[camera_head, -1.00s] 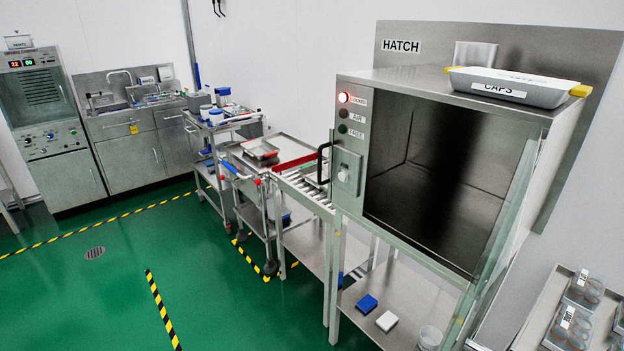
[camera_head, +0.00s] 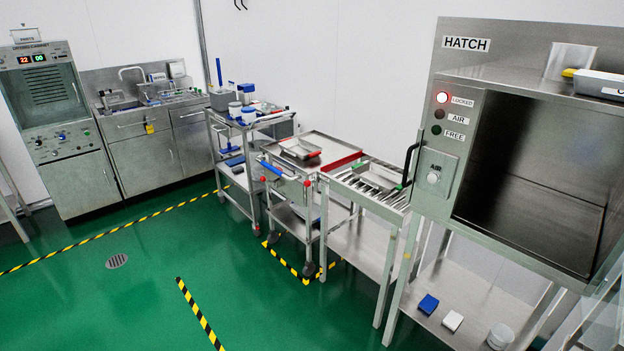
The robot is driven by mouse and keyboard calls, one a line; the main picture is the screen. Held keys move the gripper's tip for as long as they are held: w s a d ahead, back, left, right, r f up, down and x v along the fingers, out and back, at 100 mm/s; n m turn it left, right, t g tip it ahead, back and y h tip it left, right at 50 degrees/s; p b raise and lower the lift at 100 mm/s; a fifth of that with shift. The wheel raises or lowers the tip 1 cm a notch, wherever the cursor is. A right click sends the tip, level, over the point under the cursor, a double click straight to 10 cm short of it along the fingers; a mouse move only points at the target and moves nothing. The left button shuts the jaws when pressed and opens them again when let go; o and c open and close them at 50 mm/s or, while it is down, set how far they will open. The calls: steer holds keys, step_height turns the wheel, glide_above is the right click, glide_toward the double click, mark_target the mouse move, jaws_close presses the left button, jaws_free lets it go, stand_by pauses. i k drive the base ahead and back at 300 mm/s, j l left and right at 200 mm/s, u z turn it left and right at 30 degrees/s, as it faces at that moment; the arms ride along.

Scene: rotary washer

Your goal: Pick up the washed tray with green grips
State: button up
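A shallow metal tray (camera_head: 376,180) lies on the roller table just left of the hatch. A light grey tray (camera_head: 603,84) with a yellow grip sits on top of the hatch, cut off by the right edge. My gripper is not in view.
The hatch (camera_head: 464,85) stands open at the right, its red "LOCKED" lamp lit. The cart (camera_head: 318,171) abuts the roller table (camera_head: 341,187). A shelf trolley (camera_head: 249,124) stands behind it. Green floor (camera_head: 150,300) at front left is clear, with black-yellow tape.

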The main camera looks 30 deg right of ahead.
mark_target(377, 177)
steer(key=i+u, duration=0.4)
steer(key=i, duration=0.5)
steer(key=i+z, duration=0.2)
steer(key=i, duration=0.2)
steer(key=i+j+z, duration=0.35)
steer(key=i+z, duration=0.2)
steer(key=z, duration=0.2)
steer(key=i+j+z, duration=0.25)
steer(key=z, duration=0.25)
steer(key=i+j+z, duration=0.3)
steer(key=z, duration=0.2)
steer(key=i+j+z, duration=0.4)
steer(key=j, duration=0.2)
steer(key=i+l, duration=0.15)
steer(key=i, duration=0.1)
